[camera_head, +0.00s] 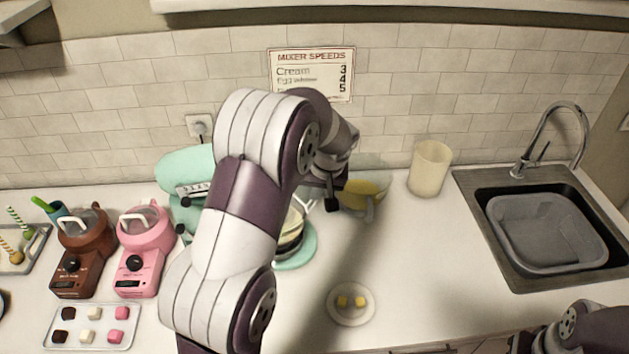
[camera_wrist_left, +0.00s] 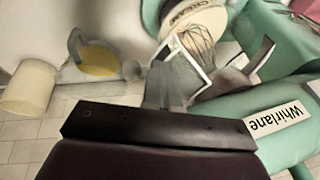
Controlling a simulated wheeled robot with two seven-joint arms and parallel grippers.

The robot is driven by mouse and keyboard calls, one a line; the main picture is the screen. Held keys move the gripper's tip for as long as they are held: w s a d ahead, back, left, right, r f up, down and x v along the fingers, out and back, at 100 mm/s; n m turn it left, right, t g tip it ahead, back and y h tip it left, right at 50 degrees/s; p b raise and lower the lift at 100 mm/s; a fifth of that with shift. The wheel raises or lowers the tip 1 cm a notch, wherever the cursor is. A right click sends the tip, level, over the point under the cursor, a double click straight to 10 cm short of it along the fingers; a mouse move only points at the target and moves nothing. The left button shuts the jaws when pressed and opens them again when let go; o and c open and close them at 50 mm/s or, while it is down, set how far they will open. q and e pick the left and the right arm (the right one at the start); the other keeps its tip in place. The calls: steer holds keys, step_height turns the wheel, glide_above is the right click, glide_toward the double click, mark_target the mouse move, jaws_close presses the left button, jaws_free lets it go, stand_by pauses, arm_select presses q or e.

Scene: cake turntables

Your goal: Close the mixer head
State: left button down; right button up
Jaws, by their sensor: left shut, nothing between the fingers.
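The mint-green mixer stands behind my left arm in the head view. The back part of its head (camera_head: 185,165) shows left of the arm, and the base (camera_head: 303,250) shows to the right. My arm hides the middle, so the head's tilt is hard to tell there. In the left wrist view the mixer head (camera_wrist_left: 300,112) carries a "Whirlane" label, and a wire whisk (camera_wrist_left: 203,45) shows near a pale bowl (camera_wrist_left: 190,18). My left gripper (camera_head: 333,198) is shut and empty, close to the whisk side of the mixer. My right gripper is out of view.
A yellow-filled jug (camera_head: 362,192) and a cream canister (camera_head: 430,168) stand right of the mixer. A plate (camera_head: 351,317) with yellow cubes lies in front. Brown (camera_head: 84,250) and pink (camera_head: 146,250) machines stand left. A sink (camera_head: 480,225) is at right. The middle-right counter is clear.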

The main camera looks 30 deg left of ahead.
arm_select(q)
steer(key=shift+g+y, duration=0.3)
steer(key=shift+y, duration=0.3)
steer(key=f+b, duration=0.1)
steer(key=f, duration=0.1)
steer(key=f+b, duration=0.2)
steer(key=f, duration=0.1)
steer(key=shift+s+d, duration=0.15)
steer(key=shift+d, duration=0.05)
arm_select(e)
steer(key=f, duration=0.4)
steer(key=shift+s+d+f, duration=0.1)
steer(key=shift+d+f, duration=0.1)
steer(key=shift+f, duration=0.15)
arm_select(q)
steer(key=w+d+p+v, duration=0.1)
steer(key=p+v, duration=0.5)
steer(key=v, duration=0.7)
steer(key=shift+w+r, duration=0.3)
steer(key=shift+w, duration=0.4)
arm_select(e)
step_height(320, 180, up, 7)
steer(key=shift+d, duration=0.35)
